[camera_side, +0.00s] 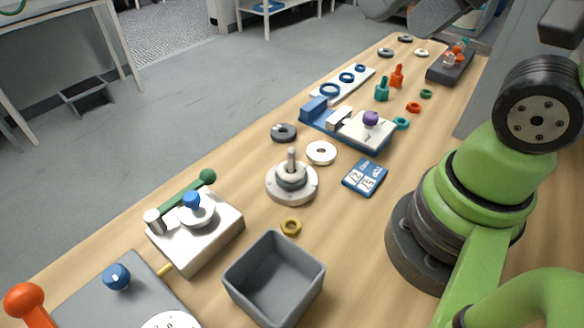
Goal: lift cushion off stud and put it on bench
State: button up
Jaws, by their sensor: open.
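A stud (291,158) stands upright on a round pale metal base (305,192) near the middle of the bench (340,230). A grey ring (291,181), which looks like the cushion, sits around the stud low on the base. The stud's tip sticks up clear above it. Loose rings lie close by: a dark one (284,132) behind, and a white one (321,153) to the right. My gripper's fingers do not show in the side view; only parts of my green arm are seen at the right.
A grey open box (274,282) stands in front of the base, with a brass nut (291,226) between. A blue card (365,177) lies to the right. A clamp fixture (195,228) is at the left, a blue-and-white fixture (365,133) behind. Bare wood lies right of the box.

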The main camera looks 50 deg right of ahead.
jog(key=shift+c, duration=0.3)
jog(key=g+h, duration=0.2)
jog(key=g, duration=0.5)
send_over(293, 166)
notch_tip(293, 166, down, 22)
jog(key=shift+f, duration=2.8)
jog(key=shift+c, duration=0.3)
jog(key=c, duration=0.9)
